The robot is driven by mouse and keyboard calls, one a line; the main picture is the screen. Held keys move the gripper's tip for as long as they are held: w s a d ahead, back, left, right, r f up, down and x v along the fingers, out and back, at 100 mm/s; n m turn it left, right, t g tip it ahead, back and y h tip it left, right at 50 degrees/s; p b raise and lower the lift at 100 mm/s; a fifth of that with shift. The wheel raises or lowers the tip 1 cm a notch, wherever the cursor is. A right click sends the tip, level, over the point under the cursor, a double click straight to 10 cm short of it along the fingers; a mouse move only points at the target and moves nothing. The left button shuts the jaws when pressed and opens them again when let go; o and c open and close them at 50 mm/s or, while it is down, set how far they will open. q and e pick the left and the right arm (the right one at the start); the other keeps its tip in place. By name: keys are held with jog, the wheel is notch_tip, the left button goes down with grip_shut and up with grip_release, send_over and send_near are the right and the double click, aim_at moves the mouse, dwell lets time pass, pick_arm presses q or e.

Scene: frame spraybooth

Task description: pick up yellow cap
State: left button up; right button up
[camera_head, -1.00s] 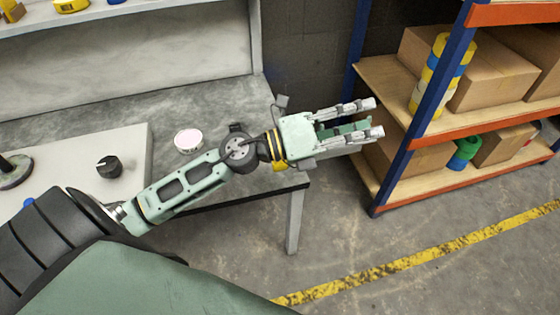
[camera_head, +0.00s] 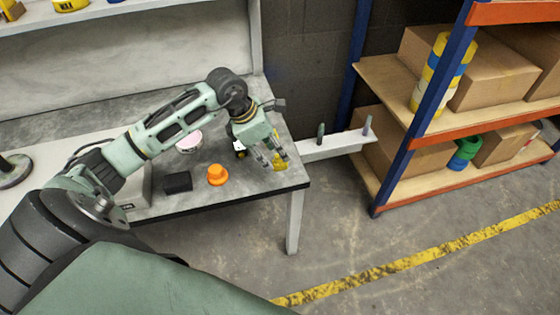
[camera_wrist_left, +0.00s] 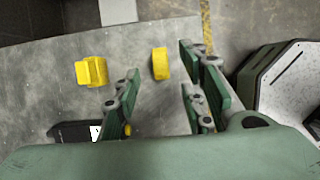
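A small yellow cap (camera_head: 280,164) stands near the right front of the grey bench. My left gripper (camera_head: 271,162) points down at it, its fingers partly covering it. In the left wrist view the fingers are apart, and the yellow cap (camera_wrist_left: 160,63) lies beyond their tips, with nothing visibly held. Contact cannot be told from the head view. My right gripper is not in view.
An orange knobbed piece (camera_head: 217,176) and a black block (camera_head: 178,182) lie left of the gripper. A pink-and-white round tub (camera_head: 189,142) is behind. A pale bar (camera_head: 335,146) with two pegs sticks out right of the bench (camera_head: 215,201).

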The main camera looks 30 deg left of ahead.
aim_at(276, 156)
pick_arm(q)
jog(key=x, duration=0.4)
jog(key=shift+d+f, duration=0.1)
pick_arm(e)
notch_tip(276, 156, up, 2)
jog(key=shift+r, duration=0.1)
pick_arm(q)
jog(key=shift+c, duration=0.4)
jog(key=c, duration=0.8)
jog(key=shift+c, duration=0.2)
